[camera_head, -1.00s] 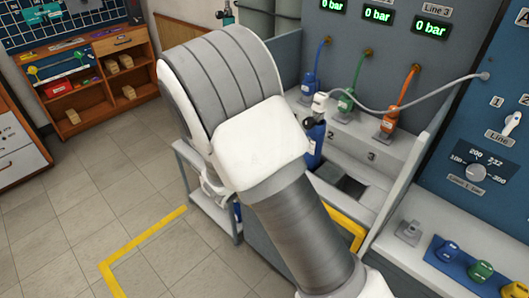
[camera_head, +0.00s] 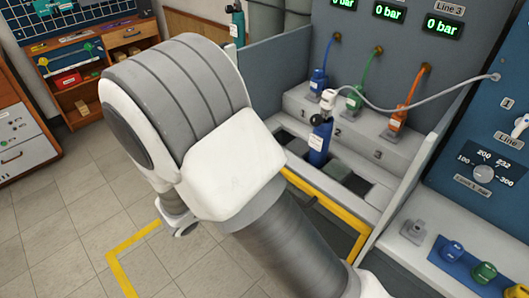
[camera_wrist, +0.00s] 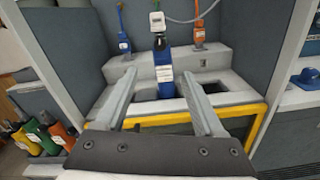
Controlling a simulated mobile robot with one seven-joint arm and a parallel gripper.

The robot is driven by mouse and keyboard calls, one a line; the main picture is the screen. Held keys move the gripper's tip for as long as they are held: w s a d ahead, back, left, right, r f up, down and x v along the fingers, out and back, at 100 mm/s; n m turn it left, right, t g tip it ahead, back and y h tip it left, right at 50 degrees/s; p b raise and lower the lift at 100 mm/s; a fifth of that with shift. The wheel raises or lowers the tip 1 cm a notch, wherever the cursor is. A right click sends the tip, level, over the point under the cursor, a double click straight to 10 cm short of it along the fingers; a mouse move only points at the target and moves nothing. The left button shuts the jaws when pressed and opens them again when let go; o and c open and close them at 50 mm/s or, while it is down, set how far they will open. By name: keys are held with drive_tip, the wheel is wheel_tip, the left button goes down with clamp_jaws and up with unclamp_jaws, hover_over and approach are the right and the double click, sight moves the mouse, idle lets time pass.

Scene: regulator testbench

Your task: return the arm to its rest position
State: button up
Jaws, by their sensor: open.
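My arm (camera_head: 215,150) fills the left middle of the head view, bent with a large grey-and-white joint. My gripper (camera_wrist: 162,85) shows in the wrist view, its two fingers wide apart with nothing between them. Beyond the fingertips is the test bench. A blue cylinder (camera_wrist: 164,77) with a white fitting on top stands upright in the bench; it also shows in the head view (camera_head: 320,143). The gripper itself is hidden behind my arm in the head view.
Blue, green and orange regulators (camera_head: 398,118) stand on the bench's back step. A grey hose (camera_head: 430,107) runs to the right panel. A yellow frame (camera_head: 325,205) edges the bench front. Several coloured cylinders (camera_wrist: 38,138) stand at lower left in the wrist view. Tiled floor (camera_head: 70,220) is clear.

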drive_tip(key=s+d+r+m+g+y+p, duration=0.2)
drive_tip(key=s+d+r+m+g, duration=0.2)
drive_tip(key=s+d+m+g, duration=0.3)
drive_tip(key=s+d+r+m+g+y+p, duration=0.2)
drive_tip(key=s+d+r+m+g, duration=0.25)
drive_tip(key=d+m, duration=0.35)
drive_tip(key=s+r+m+t+y+p, duration=0.4)
drive_tip(key=s+r+m+y, duration=0.2)
drive_tip(key=r, duration=0.5)
drive_tip(key=shift+s+a+m+y, duration=0.3)
drive_tip(key=shift+m+y, duration=1.1)
drive_tip(key=shift+m, duration=0.2)
